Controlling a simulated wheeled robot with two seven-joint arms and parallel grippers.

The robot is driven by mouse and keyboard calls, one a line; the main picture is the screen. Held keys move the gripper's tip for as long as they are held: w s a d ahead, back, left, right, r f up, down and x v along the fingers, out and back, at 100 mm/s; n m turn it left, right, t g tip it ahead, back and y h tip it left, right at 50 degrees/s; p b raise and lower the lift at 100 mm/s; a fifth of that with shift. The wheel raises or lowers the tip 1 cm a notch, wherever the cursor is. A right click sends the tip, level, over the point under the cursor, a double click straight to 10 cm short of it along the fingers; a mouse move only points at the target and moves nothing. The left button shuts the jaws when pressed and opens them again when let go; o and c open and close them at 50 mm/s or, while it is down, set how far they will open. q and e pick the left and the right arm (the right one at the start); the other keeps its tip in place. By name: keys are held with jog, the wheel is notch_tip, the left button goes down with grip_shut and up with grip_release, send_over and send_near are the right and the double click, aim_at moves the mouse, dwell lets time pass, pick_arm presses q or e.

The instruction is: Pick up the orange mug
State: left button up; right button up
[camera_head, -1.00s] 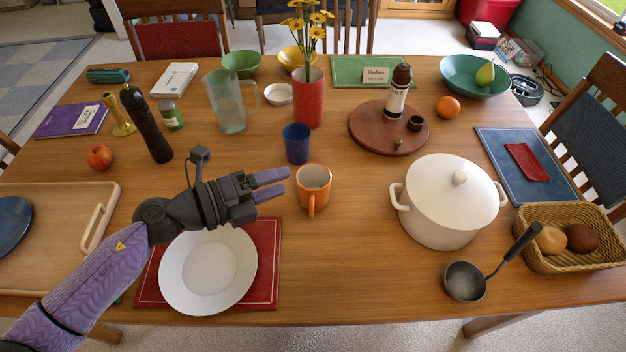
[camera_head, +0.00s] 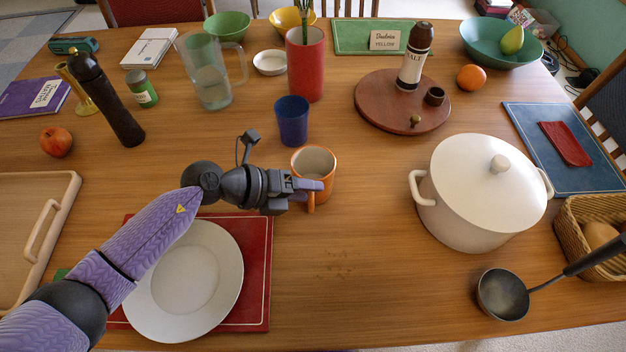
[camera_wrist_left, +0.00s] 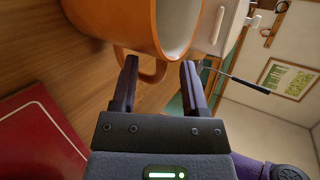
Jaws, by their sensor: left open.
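The orange mug (camera_head: 316,166) stands upright on the wooden table, with a pale inside and its handle toward the near side. In the left wrist view the mug (camera_wrist_left: 120,22) fills the top, and its handle (camera_wrist_left: 146,66) shows between the two fingers. My left gripper (camera_head: 311,190) is at the near side of the mug with its fingers pointing right. In the wrist view the left gripper (camera_wrist_left: 158,85) is open, with the fingers on either side of the handle. Whether a finger touches the handle I cannot tell. My right gripper is not in view.
A blue cup (camera_head: 292,122) stands just behind the mug. A white plate (camera_head: 185,280) on a red placemat (camera_head: 257,270) lies below my left arm. A white pot (camera_head: 470,205) stands to the right. The table between mug and pot is clear.

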pick_arm(q)
grip_shut()
dwell(0.4)
dwell(0.6)
jog(key=shift+r, duration=0.1)
